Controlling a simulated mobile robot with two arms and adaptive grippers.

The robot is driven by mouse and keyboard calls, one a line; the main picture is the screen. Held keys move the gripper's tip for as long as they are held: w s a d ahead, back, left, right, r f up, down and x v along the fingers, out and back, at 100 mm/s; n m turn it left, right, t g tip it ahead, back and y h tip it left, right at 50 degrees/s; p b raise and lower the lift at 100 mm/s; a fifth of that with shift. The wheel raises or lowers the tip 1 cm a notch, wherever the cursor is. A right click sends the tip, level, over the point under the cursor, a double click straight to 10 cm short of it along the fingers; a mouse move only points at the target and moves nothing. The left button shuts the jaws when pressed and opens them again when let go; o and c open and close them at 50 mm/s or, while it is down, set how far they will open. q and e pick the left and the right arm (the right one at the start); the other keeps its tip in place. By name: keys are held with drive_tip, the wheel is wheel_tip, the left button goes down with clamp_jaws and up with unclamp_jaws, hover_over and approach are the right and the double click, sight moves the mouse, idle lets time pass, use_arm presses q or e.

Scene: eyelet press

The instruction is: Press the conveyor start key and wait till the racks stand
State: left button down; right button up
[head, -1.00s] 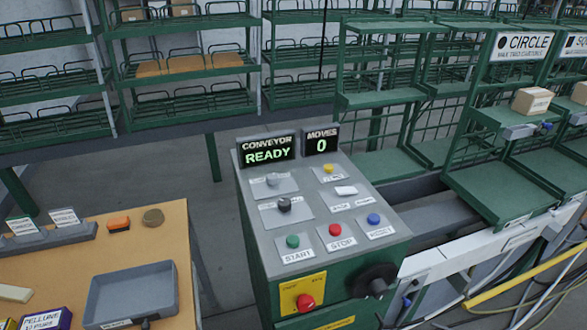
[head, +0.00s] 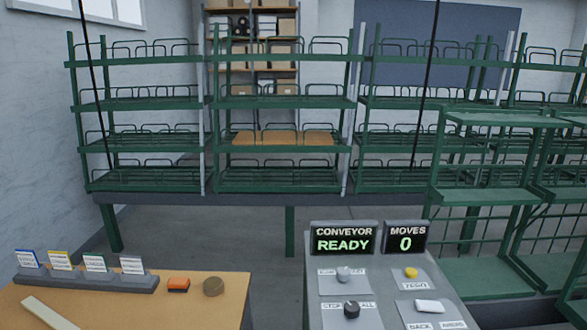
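The conveyor control console (head: 385,285) stands at the lower right of the head view. Its left display (head: 343,240) reads CONVEYOR READY and its smaller display (head: 406,238) reads MOVES 0. A grey knob (head: 344,274), a black knob (head: 351,309), a yellow button (head: 411,272) and a white switch (head: 429,306) show on its top. The green start key is below the picture's edge and out of view. Green racks (head: 487,195) stand at the right, behind the console, with empty shelves where I see them. Neither of my grippers is in view.
A wooden table (head: 215,308) at the lower left holds a card holder (head: 85,282), an orange block (head: 178,285) and a round brown piece (head: 213,286). Long green shelving (head: 283,180) spans the back, with wooden boards (head: 283,138) on one shelf. Grey floor shows between table and console.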

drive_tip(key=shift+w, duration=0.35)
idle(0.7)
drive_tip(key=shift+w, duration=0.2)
